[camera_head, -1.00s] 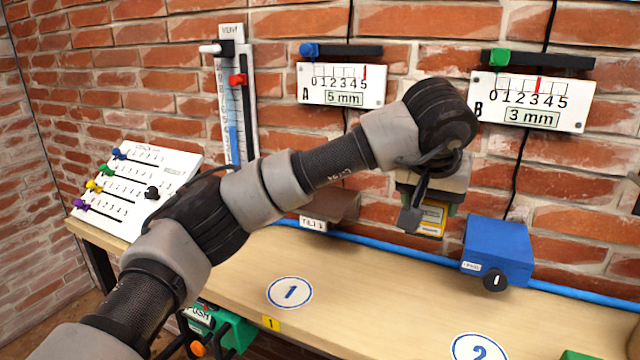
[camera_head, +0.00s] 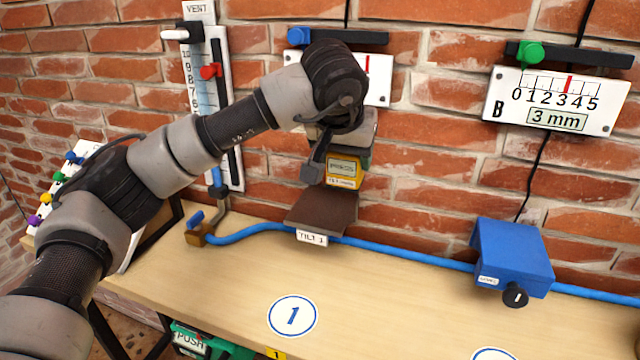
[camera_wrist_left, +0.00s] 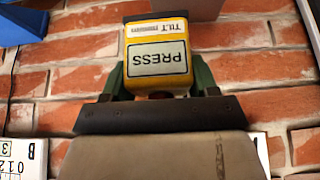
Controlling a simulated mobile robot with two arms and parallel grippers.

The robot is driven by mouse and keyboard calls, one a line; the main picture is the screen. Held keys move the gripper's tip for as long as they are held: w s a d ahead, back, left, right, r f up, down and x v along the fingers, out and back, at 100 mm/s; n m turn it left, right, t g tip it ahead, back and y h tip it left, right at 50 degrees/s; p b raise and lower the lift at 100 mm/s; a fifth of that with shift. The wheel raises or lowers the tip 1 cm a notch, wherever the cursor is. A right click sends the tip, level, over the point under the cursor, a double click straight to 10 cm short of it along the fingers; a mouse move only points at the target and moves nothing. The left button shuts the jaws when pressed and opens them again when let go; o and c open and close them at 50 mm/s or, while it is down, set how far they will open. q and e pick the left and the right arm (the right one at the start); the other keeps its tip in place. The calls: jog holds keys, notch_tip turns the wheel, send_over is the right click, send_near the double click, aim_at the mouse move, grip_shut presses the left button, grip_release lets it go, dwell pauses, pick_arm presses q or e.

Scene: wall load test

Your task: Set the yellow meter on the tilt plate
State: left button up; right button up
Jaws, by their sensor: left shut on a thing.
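The yellow meter (camera_head: 343,170) hangs in my left gripper (camera_head: 336,158), above the brown tilt plate (camera_head: 322,208). The plate sticks out from the wall and has a front label reading TILT 1. A small gap seems to show between the meter and the plate. In the left wrist view the meter (camera_wrist_left: 157,50) sits between the green fingers of the gripper (camera_wrist_left: 158,78), its PRESS and TILT labels upside down. The grey-brown plate (camera_wrist_left: 190,8) shows in part at the top edge. My right gripper is out of view.
A blue box with a black knob (camera_head: 509,255) is on the wall at the right. A blue hose (camera_head: 400,257) runs along the bench (camera_head: 400,310) back. A vent scale (camera_head: 208,100) stands left, and gauge B (camera_head: 556,100) hangs right. The bench top is largely clear.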

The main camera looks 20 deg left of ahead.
pick_arm(q)
jog(key=a+f, duration=0.1)
jog(key=a, duration=0.2)
jog(key=a+f, duration=0.1)
jog(key=shift+w+a+f, duration=0.2)
jog(key=shift+w+f, duration=0.05)
jog(key=shift+f, duration=0.05)
notch_tip(320, 180, down, 4)
jog(key=shift+f, duration=0.1)
jog(key=o, duration=1.1)
jog(key=shift+f, duration=0.1)
